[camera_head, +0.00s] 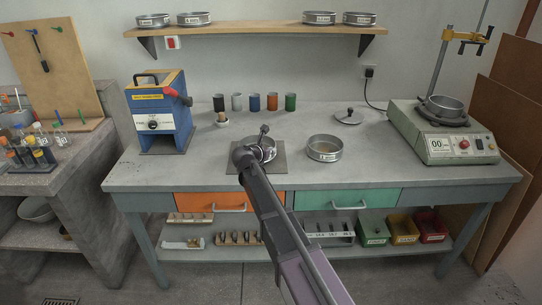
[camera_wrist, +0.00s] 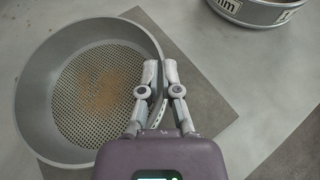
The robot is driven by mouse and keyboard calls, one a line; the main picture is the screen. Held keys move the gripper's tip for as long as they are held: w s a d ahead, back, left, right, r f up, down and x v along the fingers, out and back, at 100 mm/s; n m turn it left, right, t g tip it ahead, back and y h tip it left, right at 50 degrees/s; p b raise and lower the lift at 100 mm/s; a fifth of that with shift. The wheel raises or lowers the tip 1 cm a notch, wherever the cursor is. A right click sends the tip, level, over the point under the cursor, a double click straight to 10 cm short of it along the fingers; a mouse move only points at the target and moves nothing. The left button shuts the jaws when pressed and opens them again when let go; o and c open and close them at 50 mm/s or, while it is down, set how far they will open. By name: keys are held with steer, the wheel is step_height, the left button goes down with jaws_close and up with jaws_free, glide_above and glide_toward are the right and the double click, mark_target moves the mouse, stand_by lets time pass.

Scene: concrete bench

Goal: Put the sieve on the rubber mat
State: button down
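The sieve (camera_wrist: 75,130) is a round grey metal ring with a perforated base and a brownish patch of grains on it. My gripper (camera_wrist: 161,66) is closed on its right wall in the wrist view, one finger on each side of the rim. The rubber mat (camera_wrist: 212,105) is a dark square under the sieve, partly hidden by it. In the head view the sieve (camera_head: 268,149) is over the mat (camera_head: 279,170), partly covered by my gripper (camera_head: 263,131). I cannot tell whether the sieve touches the mat.
Another labelled sieve (camera_head: 324,149) stands right of the mat. Behind are several coloured cups (camera_head: 255,102) and a small pan (camera_head: 348,117). A blue machine (camera_head: 160,112) stands left, a green-grey shaker (camera_head: 443,135) right.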

steer(key=shift+f, duration=0.3)
steer(key=c, duration=0.8)
jaws_free()
steer(key=shift+r, duration=0.15)
steer(key=shift+s+a+r+p, duration=0.2)
steer(key=shift+s+r+p, duration=0.1)
steer(key=shift+s, duration=0.2)
steer(key=p+v, duration=0.4)
steer(key=v, duration=0.7)
steer(key=shift+w, duration=0.1)
